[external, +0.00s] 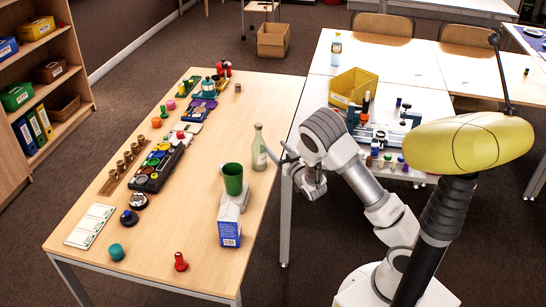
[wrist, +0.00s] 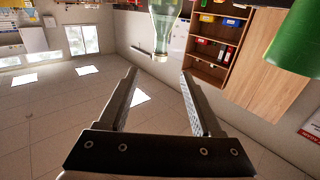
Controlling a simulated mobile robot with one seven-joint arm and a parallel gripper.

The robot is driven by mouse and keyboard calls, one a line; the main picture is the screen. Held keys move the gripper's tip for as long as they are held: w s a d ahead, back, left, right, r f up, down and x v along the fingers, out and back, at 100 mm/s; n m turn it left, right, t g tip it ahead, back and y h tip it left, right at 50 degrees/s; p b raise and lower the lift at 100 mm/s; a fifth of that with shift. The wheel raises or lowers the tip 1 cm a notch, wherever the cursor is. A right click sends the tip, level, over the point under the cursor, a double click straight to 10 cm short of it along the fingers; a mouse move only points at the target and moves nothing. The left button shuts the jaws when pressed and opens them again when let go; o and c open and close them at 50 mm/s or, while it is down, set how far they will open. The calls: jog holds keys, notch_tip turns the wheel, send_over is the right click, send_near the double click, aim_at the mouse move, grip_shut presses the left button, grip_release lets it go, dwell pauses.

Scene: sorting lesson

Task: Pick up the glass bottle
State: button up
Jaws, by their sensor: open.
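The clear, pale-green glass bottle (external: 259,148) stands upright near the right edge of the wooden table, behind the green cup (external: 232,179). My gripper (external: 274,149) is open and empty, just right of the bottle, with its fingers pointing toward it. In the wrist view the picture is upside down. There the bottle (wrist: 164,25) hangs from the top edge with its neck downward, lined up with the gap between my open fingertips (wrist: 159,71) and beyond them. The bottle's base is out of that view. I cannot tell the exact distance between fingers and glass.
The green cup also shows at the wrist view's top right (wrist: 296,40). A blue-white carton (external: 229,226) stands in front of it. Sorting toys, including a black tray (external: 150,177), fill the table's left side. A white table (external: 420,100) holds a yellow bin (external: 353,86).

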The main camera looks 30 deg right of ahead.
aim_at(260, 131)
jog(key=w, duration=1.1)
jog(key=shift+w+d+b, duration=0.35)
jog(key=shift+d, duration=0.05)
jog(key=w, duration=0.5)
jog(key=shift+w+f+b, duration=0.1)
jog(key=shift+f+b, duration=0.15)
jog(key=shift+b, duration=0.15)
grip_shut()
dwell(0.5)
